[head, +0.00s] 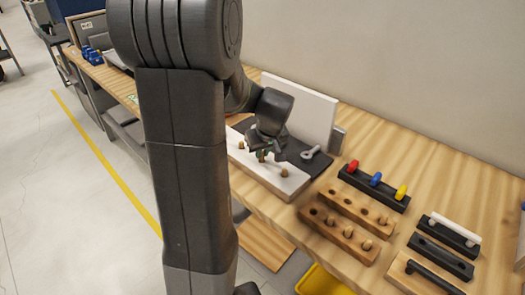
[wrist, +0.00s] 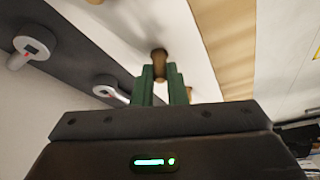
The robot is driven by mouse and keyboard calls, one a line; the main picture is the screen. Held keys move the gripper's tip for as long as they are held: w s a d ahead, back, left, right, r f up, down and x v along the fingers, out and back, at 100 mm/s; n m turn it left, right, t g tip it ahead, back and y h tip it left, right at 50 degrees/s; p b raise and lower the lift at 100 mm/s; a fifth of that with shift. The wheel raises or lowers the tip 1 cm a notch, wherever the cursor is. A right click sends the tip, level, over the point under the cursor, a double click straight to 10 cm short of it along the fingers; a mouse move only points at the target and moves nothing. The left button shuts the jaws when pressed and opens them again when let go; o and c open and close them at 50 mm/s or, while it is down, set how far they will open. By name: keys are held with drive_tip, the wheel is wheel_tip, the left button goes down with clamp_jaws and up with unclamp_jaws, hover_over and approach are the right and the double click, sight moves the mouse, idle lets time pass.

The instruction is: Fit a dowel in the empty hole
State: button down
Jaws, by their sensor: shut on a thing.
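My gripper (wrist: 160,86) has green fingers shut on a wooden dowel (wrist: 158,62), whose end shows just beyond the fingertips. In the head view my gripper (head: 264,152) is low over the white panel (head: 262,173). Other dowels stand upright in the panel, one at the far left (head: 242,144) and one at the near right (head: 284,172). The held dowel is between them, at or close to the panel's surface. The hole under it is hidden, and I cannot tell how deep the dowel sits.
Wooden holders (head: 340,233) with holes and several dowels stand to the right. A black rack (head: 373,187) carries red, blue and yellow pieces. Behind the panel are a dark mat with a grey clamp (head: 310,152) and an upright white board (head: 300,105).

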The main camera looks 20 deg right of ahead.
drive_tip(key=shift+f+b, duration=0.4)
drive_tip(key=shift+f, duration=0.05)
idle(0.3)
drive_tip(key=c, duration=1.4)
unclamp_jaws()
drive_tip(key=shift+o, duration=0.2)
drive_tip(key=shift+r+p, duration=1.6)
drive_tip(key=shift+r, duration=0.95)
